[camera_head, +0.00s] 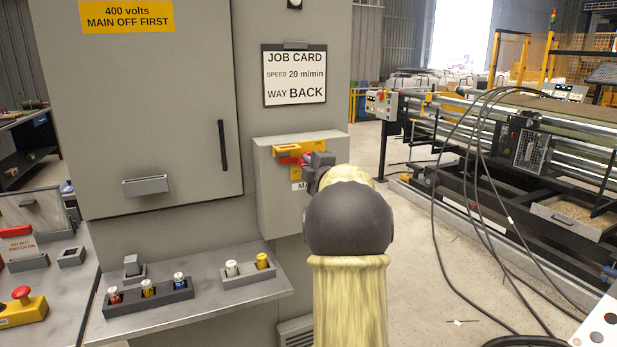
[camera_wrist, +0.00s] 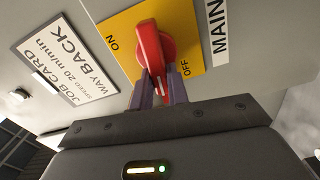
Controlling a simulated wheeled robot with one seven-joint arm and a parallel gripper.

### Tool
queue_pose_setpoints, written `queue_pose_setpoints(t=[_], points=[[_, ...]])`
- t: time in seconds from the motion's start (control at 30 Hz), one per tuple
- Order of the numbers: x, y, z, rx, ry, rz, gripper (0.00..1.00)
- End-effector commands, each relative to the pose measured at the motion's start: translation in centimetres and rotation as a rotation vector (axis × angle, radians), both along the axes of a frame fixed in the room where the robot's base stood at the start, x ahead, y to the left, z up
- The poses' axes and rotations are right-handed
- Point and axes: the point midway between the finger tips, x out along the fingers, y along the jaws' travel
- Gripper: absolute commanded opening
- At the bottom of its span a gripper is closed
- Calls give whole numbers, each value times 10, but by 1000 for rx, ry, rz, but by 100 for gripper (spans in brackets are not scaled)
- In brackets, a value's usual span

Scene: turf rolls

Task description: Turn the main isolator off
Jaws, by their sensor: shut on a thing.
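The main isolator is a red rotary handle (camera_wrist: 149,42) on a yellow plate (camera_wrist: 122,21) marked ON and OFF. In the wrist view its narrow end points down the picture, closer to the OFF word than to ON. My gripper (camera_wrist: 161,88) is shut on that narrow end, one finger on each side. In the head view the red handle (camera_head: 288,160) shows in part at the grey isolator box (camera_head: 276,205). My gripper (camera_head: 318,160) reaches it from the right, and my arm hides part of the box.
A grey cabinet (camera_head: 165,110) stands left of the box, with a job card (camera_head: 294,76) above it. A shelf (camera_head: 215,305) holds several small coloured items in trays. A red tag (camera_head: 17,243) and a yellow emergency-stop box (camera_head: 22,308) are at far left. Cables (camera_head: 440,170) hang on the right.

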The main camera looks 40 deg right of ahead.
Motion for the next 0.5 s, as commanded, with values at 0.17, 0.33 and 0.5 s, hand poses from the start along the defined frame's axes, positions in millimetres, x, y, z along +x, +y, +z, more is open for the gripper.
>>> queue_pose_setpoints(t=[0.17, 0.33, 0.5], points=[[0, 1, -6, -88, 24, 0, 0], [1, 1, -5, -132, 35, 2, 0], [1, 1, -5, -145, 39, 2, 0]])
